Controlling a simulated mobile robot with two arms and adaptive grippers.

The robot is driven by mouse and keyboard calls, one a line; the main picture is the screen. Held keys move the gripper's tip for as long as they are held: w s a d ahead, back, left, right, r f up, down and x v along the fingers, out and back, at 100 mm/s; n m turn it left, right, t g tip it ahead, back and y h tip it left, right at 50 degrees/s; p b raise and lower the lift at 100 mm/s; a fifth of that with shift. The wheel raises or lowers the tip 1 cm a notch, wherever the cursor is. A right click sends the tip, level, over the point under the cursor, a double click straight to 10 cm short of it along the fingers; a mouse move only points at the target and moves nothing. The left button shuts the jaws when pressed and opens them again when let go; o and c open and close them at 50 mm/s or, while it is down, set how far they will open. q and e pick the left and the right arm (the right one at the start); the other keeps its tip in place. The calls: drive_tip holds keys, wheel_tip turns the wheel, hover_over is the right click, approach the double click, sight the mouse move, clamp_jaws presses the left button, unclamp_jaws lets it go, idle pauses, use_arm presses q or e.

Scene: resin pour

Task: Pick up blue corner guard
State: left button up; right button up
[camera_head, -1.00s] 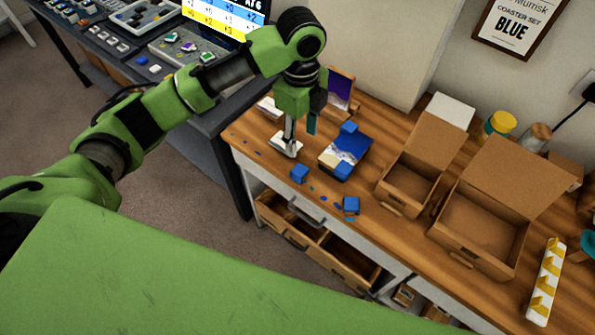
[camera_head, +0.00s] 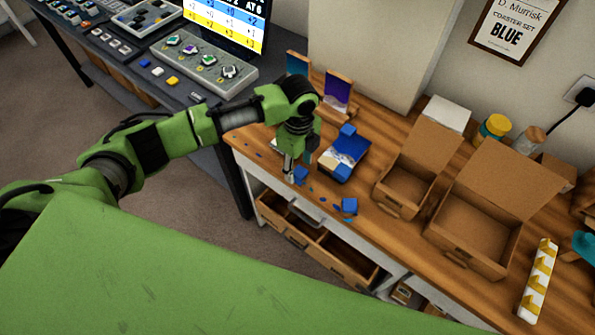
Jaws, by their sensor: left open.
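Several blue corner guards show on the wooden bench. One blue corner guard (camera_head: 301,174) lies near the front edge, right beside the fingertips of my left gripper (camera_head: 290,175). The left gripper points down and is open; I cannot tell whether it touches the guard. Another blue corner guard (camera_head: 349,205) lies farther right near the edge. Two more sit on corners of the blue and white coaster (camera_head: 353,147): one at its back corner (camera_head: 348,131) and one at its front corner (camera_head: 341,169). My right gripper is not in view.
Two open cardboard boxes, a smaller one (camera_head: 405,188) and a larger one (camera_head: 475,232), stand to the right. A white strip with yellow pieces (camera_head: 538,280) lies at far right. Blue drips spot the bench's front. A control desk (camera_head: 165,70) stands at the left.

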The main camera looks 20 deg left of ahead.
use_arm(q)
drive_tip(key=shift+f, duration=0.6)
drive_tip(key=c, duration=0.9)
drive_tip(key=shift+o, duration=0.2)
drive_tip(key=shift+r, duration=0.2)
